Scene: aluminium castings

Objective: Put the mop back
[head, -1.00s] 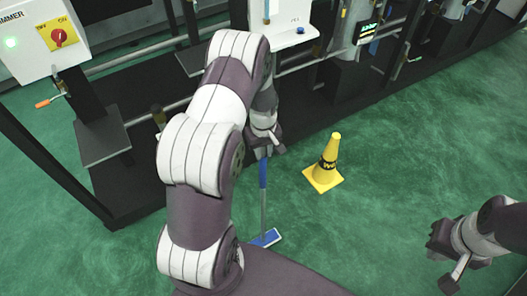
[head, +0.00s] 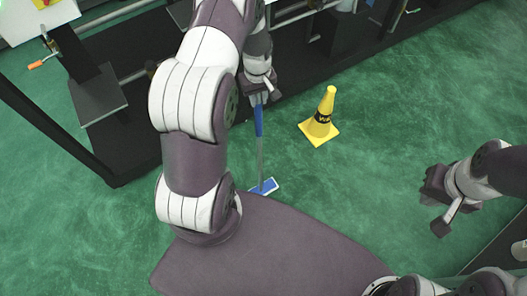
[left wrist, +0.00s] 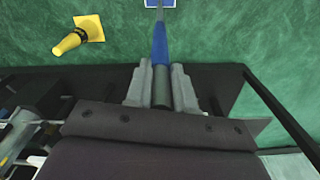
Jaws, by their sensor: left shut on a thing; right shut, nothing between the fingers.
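The mop (head: 260,150) has a blue and grey handle and a flat blue-and-white head (head: 263,187) low over the green floor; I cannot tell whether it touches. My left gripper (head: 259,98) is shut on the upper part of the handle, and the mop hangs nearly upright below it. In the left wrist view the fingers (left wrist: 161,88) close around the handle (left wrist: 159,45), with the mop head at the top edge. My right gripper (head: 437,207) is shut and empty above the floor at the right. No mop holder can be made out.
A yellow cone (head: 320,120) with a black band stands on the floor right of the mop; it also shows in the left wrist view (left wrist: 80,37). Black machine framing (head: 130,140) runs along the back and left. An orange-handled lever (head: 43,62) sticks out at upper left. Green floor is clear around the cone.

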